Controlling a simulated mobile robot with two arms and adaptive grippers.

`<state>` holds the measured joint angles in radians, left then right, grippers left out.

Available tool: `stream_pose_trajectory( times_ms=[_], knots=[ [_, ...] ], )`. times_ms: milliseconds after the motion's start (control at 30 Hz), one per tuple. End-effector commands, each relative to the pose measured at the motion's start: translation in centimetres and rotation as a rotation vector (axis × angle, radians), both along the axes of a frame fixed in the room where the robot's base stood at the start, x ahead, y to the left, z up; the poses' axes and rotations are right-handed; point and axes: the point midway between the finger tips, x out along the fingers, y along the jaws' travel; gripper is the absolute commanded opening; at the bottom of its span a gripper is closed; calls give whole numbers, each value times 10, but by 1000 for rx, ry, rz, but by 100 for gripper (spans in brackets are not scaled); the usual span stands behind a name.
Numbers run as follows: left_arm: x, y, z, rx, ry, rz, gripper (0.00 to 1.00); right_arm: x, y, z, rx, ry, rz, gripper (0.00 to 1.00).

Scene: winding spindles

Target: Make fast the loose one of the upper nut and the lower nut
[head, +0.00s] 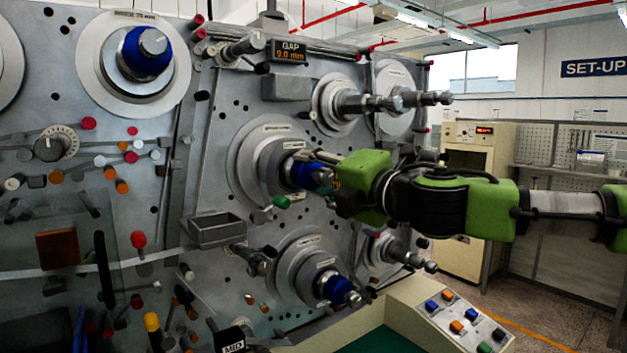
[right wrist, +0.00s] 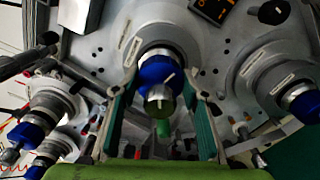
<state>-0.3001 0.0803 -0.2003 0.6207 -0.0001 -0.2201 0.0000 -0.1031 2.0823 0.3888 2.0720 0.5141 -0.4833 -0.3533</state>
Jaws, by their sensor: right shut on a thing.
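My right gripper (head: 322,174) reaches in from the right and is shut on the blue nut (head: 301,172) of the middle spindle. In the right wrist view its two fingers stand on either side of this nut (right wrist: 156,72), with the silver, white-marked shaft end in front. A second blue nut (head: 338,289) sits on the spindle below, untouched. A third blue nut (head: 147,52) is on the large spindle at the upper left. I cannot tell by sight which nut is loose. My left gripper is out of view.
A green knob (head: 281,202) sits close below the gripped nut. A small metal tray (head: 216,231) juts from the panel at left. The GAP display (head: 289,50) reads 0.0 mm. A sloped button console (head: 452,315) stands at the lower right.

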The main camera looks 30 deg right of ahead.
Motion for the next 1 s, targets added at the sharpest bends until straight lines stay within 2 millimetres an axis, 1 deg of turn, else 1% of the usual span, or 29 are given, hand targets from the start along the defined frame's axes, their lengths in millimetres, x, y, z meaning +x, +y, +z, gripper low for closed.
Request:
stream_pose_trajectory(
  times_ms=[200, 400, 600, 1000],
  knots=[
    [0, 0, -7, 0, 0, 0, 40, 0, 0, -1, 148, 21, 0, 19],
    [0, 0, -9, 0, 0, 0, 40, 0, 0, -1, 232, 32, 0, 19],
    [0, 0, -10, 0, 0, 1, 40, 0, 0, -1, 272, 39, 0, 19],
    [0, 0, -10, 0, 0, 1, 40, 0, 0, -1, 282, 40, 0, 19]
  ],
)
